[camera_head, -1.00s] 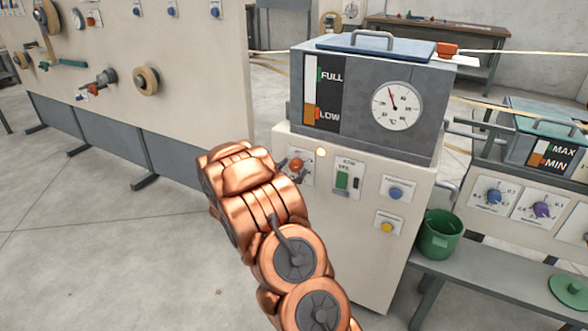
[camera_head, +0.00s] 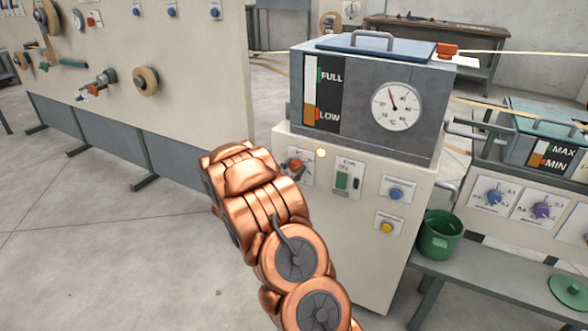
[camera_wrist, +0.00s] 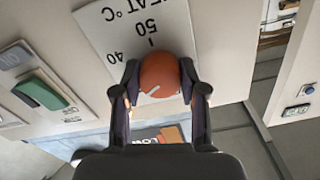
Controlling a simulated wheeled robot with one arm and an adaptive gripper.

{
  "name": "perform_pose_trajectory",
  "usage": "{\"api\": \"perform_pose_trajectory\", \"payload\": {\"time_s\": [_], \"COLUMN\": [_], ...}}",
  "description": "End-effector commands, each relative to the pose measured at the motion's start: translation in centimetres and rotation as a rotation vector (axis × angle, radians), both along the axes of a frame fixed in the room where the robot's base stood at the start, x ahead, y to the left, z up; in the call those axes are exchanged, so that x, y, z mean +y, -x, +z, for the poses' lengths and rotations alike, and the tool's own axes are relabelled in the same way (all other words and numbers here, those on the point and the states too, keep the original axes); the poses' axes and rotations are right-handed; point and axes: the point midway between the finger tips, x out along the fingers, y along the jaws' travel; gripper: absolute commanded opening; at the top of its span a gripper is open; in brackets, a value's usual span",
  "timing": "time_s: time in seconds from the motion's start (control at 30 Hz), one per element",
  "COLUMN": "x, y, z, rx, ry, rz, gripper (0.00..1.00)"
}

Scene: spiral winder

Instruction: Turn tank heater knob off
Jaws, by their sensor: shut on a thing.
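The tank heater knob (camera_head: 296,166) is red-orange and sits on a white plate at the upper left of the cabinet front, below the tank (camera_head: 360,95). In the wrist view the knob (camera_wrist: 159,75) is between my gripper's two dark fingers (camera_wrist: 160,84), which are shut on its sides. A white pointer line shows on the knob. Its plate (camera_wrist: 110,28) appears upside down, with "°C", "50" and "40" readable. In the head view my copper arm hides most of the gripper.
A small round lamp (camera_head: 321,153) glows beside the knob plate. A green switch (camera_head: 342,180), a blue knob (camera_head: 396,194) and a yellow button (camera_head: 387,228) are to the right. A green bucket (camera_head: 440,235) stands on the right bench. The floor at left is clear.

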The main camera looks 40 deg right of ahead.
Motion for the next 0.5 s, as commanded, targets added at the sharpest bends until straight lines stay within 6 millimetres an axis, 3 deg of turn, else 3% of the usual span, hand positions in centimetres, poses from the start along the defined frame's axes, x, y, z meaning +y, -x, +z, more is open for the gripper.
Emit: {"api": "perform_pose_trajectory", "payload": {"time_s": [0.5], "x": [0.05], "y": [-0.02], "z": [0.53], "rx": [0.115], "ry": [0.032], "rz": [0.001], "gripper": [0.07]}}
